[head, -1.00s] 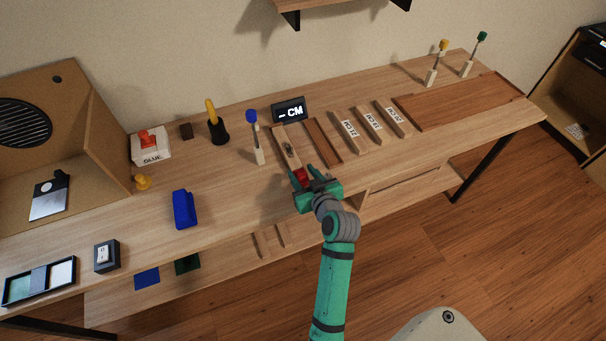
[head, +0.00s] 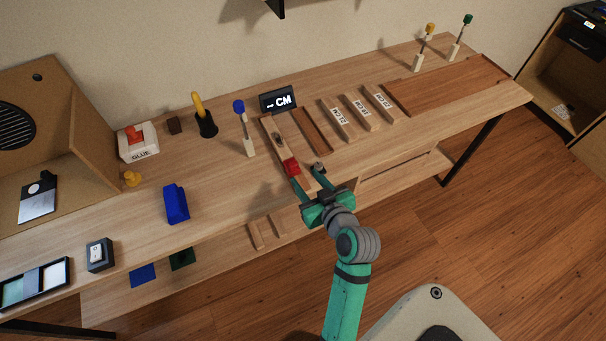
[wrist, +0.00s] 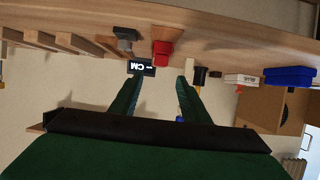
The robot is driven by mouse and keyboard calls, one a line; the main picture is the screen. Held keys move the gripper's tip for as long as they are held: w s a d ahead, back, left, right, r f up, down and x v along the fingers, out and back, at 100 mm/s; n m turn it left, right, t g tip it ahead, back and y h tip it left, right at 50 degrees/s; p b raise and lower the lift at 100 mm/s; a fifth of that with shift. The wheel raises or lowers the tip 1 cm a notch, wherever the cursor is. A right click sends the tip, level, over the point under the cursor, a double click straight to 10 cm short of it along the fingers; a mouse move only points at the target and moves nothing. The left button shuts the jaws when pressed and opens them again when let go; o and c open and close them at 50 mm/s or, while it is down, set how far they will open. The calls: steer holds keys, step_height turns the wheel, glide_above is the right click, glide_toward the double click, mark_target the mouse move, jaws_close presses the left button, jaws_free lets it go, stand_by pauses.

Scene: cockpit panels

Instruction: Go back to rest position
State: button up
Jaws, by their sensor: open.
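My gripper (head: 312,188) is teal and dark, and it is open and empty at the front edge of the workbench. A red block (head: 291,167) sits on the near end of a wooden measuring strip (head: 273,136), just beyond the fingertips. In the wrist view the red block (wrist: 162,50) shows beyond the gap between the two green fingers, apart from them. A small grey knob (head: 319,168) is beside the right finger. A dark display reading "– CM" (head: 278,100) stands behind the strip.
The workbench (head: 222,205) carries a blue block (head: 176,204), a glue box (head: 138,141), labelled wooden blocks (head: 361,112) and a brown board (head: 440,88). A cardboard-coloured box (head: 95,140) stands at left. A lower shelf (head: 215,275) runs beneath. Open floor (head: 480,230) lies at right front.

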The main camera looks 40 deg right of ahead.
steer(key=shift+s, duration=0.15)
stand_by(0.4)
steer(key=s+a+f, duration=0.4)
steer(key=a, duration=0.4)
steer(key=s+a+f, duration=0.3)
steer(key=a+f, duration=0.2)
steer(key=a, duration=0.3)
steer(key=s+a+r+n+t+y, duration=0.1)
steer(key=s+a+r, duration=0.2)
steer(key=s+a, duration=0.4)
steer(key=s+a+r+n+t+y, duration=0.1)
steer(key=s+a+r+y, duration=0.1)
steer(key=s+a, duration=0.5)
steer(key=shift+s+r+n, duration=0.4)
steer(key=shift+s+r, duration=0.3)
steer(key=shift+r, duration=0.05)
steer(key=shift+a, duration=0.15)
